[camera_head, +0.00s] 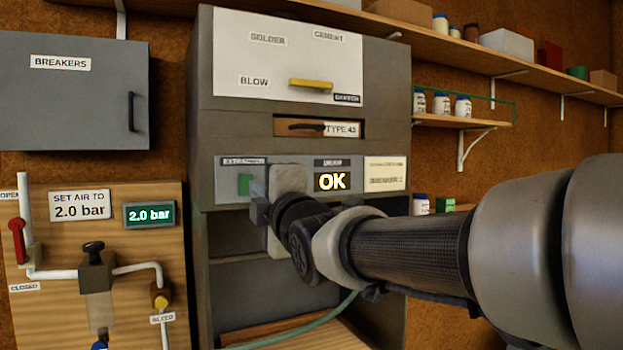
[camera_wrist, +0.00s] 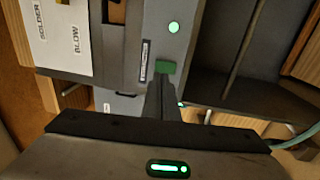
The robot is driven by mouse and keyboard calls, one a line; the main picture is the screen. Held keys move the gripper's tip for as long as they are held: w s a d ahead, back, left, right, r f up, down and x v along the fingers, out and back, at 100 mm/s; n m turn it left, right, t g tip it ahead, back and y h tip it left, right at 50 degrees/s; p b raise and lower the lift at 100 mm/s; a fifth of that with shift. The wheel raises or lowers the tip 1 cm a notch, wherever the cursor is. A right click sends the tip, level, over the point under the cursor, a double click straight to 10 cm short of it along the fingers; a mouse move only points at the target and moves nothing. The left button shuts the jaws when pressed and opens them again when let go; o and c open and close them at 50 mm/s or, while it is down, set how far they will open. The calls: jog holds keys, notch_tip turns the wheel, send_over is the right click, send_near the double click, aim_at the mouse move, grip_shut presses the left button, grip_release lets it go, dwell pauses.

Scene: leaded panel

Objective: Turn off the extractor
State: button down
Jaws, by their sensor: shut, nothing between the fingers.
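The grey cabinet (camera_head: 290,117) stands in the middle of the head view, with a control strip on its front. On the strip's left, a small green switch (camera_head: 244,184) sits under a label too small to read surely. To its right, a lit display (camera_head: 332,181) reads OK. My gripper (camera_wrist: 162,82) is shut and empty, its fingertips right at the green switch (camera_wrist: 166,67) in the wrist view. I cannot tell whether they touch it. In the head view my gripper hides part of the strip beside the switch. A green lamp (camera_wrist: 173,28) glows in the wrist view.
Above the strip is a white panel (camera_head: 285,50) marked SOLDER, CEMENT and BLOW, with a yellow handle (camera_head: 310,84). At left are a breaker box (camera_head: 75,95) and a wooden air board (camera_head: 135,290) showing 2.0 bar. Shelves (camera_head: 540,85) with jars line the right wall.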

aim_at(246, 179)
jog(key=p+x, duration=0.1)
jog(key=x, duration=0.5)
jog(key=shift+w+a+b, duration=0.1)
jog(key=shift+w+b, duration=0.05)
jog(key=shift+b, duration=0.2)
jog(key=shift+r, duration=0.15)
